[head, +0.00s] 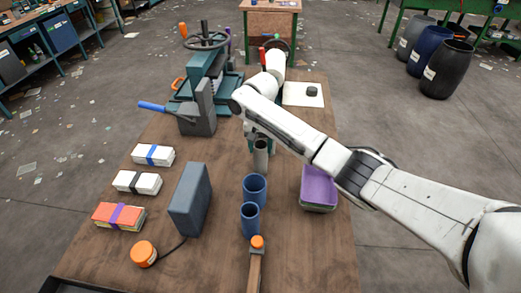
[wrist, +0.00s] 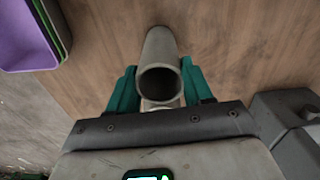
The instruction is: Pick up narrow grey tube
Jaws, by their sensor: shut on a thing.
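The narrow grey tube (head: 260,157) stands upright in the middle of the table in the head view, below the end of my arm. My gripper (head: 261,140) is at its upper part, partly hidden by the arm. In the wrist view the tube (wrist: 160,50) shows its round open end between the green fingers of my gripper (wrist: 160,88), one on each side. The gripper is shut on the tube. I cannot tell whether the tube's base touches the table.
Two blue cups (head: 254,187) stand just in front of the tube. A purple tray (head: 319,188) is to the right, and a dark grey box (head: 190,199) to the left. A teal press (head: 207,70) stands behind. Banded stacks (head: 119,216) lie along the left edge.

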